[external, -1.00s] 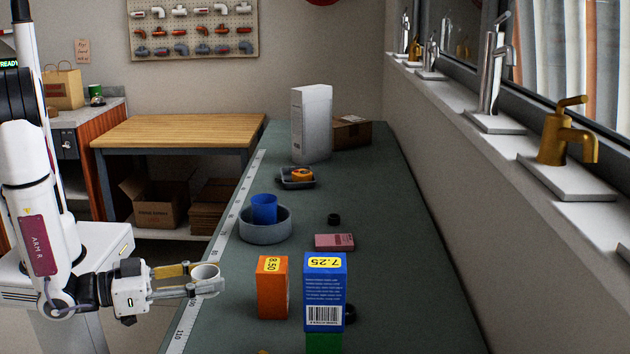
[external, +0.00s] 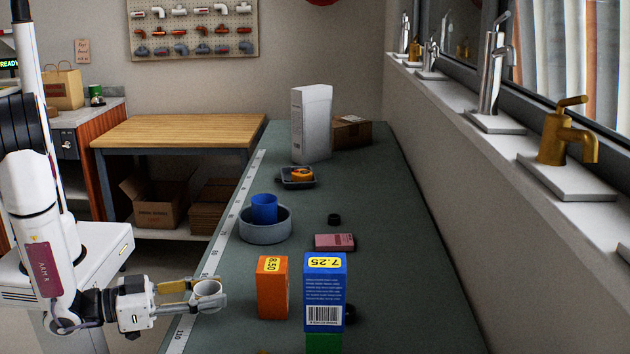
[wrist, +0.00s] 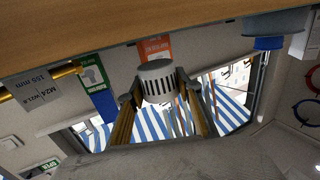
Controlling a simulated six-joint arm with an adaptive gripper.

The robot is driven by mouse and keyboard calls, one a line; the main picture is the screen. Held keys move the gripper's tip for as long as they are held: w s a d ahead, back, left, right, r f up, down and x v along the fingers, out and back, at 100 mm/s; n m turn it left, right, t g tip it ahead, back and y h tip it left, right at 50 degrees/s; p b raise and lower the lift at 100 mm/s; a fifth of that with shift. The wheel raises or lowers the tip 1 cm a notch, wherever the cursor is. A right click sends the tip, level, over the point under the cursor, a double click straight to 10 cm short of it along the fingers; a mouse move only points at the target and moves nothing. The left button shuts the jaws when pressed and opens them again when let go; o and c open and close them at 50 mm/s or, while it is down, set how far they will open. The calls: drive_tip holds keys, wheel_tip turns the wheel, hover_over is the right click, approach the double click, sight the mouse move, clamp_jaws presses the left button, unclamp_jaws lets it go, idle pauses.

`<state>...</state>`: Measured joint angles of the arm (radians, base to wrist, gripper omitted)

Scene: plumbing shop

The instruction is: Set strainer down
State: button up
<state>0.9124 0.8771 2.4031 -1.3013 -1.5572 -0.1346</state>
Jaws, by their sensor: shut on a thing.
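The strainer is a short white cylinder with dark slots in its end, seen in the wrist view (wrist: 158,82). In the external view it shows as a pale ring (external: 208,289) at the counter's left edge, over the ruler strip. My gripper (external: 221,297) is shut on it, with one finger on each side; the wrist view shows both fingers (wrist: 157,92) against its sides. The strainer is left of the orange box (external: 272,288). Whether its underside touches the counter (external: 385,260) is not clear.
A blue box (external: 324,290) stands right of the orange box, with a green one in front. A grey bowl (external: 265,230) with a blue cup (external: 264,208) sits farther back. The counter's right side is clear.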

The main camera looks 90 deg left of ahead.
sight(173, 329)
drive_tip(key=shift+f, duration=1.45)
drive_tip(key=shift+f, duration=0.15)
drive_tip(key=o, duration=0.8)
drive_tip(key=shift+c, duration=0.2)
drive_tip(key=shift+s, duration=0.1)
drive_tip(key=shift+v, duration=1.05)
drive_tip(key=shift+d+v, duration=0.3)
drive_tip(key=shift+v, duration=2.3)
drive_tip(key=shift+o, duration=0.6)
